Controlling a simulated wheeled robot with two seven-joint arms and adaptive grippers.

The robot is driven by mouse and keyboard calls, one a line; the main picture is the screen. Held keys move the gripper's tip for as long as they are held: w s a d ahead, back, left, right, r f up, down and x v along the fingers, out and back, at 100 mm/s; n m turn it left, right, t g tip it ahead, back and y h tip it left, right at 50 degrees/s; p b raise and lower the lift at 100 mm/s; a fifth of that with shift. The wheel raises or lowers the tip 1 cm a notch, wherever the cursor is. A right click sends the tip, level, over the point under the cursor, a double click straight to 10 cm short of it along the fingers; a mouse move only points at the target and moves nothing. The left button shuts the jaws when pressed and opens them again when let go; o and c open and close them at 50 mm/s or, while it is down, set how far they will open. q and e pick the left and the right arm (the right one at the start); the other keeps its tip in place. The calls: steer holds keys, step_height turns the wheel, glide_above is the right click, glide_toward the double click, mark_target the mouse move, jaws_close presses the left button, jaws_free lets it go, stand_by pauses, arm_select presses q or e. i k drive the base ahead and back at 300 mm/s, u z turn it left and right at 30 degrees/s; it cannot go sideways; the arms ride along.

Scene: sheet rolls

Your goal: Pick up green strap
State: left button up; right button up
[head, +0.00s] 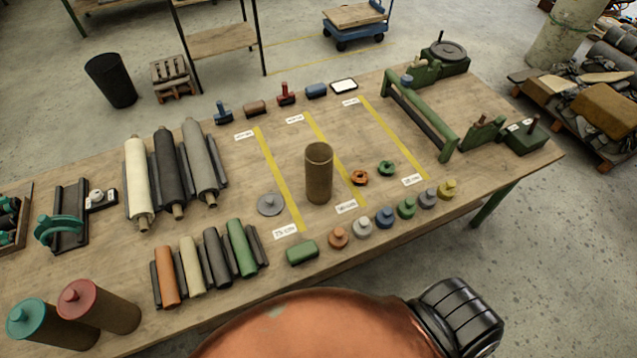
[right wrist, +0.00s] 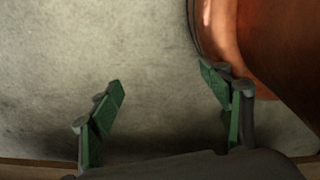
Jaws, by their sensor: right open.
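A small green coiled ring (head: 387,168), which looks like the green strap, lies flat on the wooden table (head: 225,295) in the head view. It is right of the upright brown tube and beside a similar orange ring (head: 359,178). My right gripper (right wrist: 165,84) shows only in the right wrist view, with its two green-padded fingers spread and nothing between them. Grey floor shows behind the fingers, and the strap is not in that view. My left gripper is in neither view.
The brown tube (head: 319,173) stands left of the rings. Several coloured knobbed pieces (head: 385,217) line the front edge. A green roller frame (head: 420,115) stands at the right back. Yellow strips (head: 395,137) mark the table. Several rolls (head: 168,275) lie at the left.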

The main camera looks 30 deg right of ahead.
mark_target(385, 169)
steer(key=z, duration=2)
